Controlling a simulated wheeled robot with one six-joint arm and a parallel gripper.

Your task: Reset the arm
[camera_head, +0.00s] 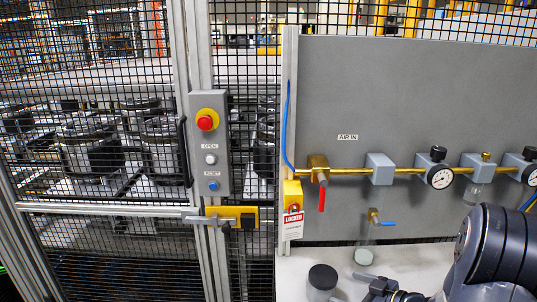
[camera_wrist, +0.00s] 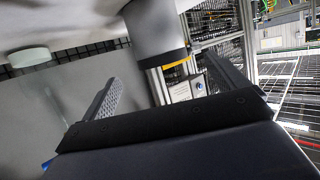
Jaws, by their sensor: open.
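My arm is at the lower right of the head view, over the white bench. My gripper (camera_head: 372,287) is open low over the bench, right of a grey cup with a black top (camera_head: 322,278). In the wrist view, my gripper (camera_wrist: 160,68) shows two fingers spread wide apart with nothing held. The grey cup (camera_wrist: 155,28) appears upside down beyond the gap between the fingers, and I cannot tell how far off it is. Part of my gripper is cut off by the lower edge of the head view.
A pale round puck (camera_head: 363,256) lies on the bench (camera_head: 430,257). A mesh fence with a button box (camera_head: 209,145) stands left.

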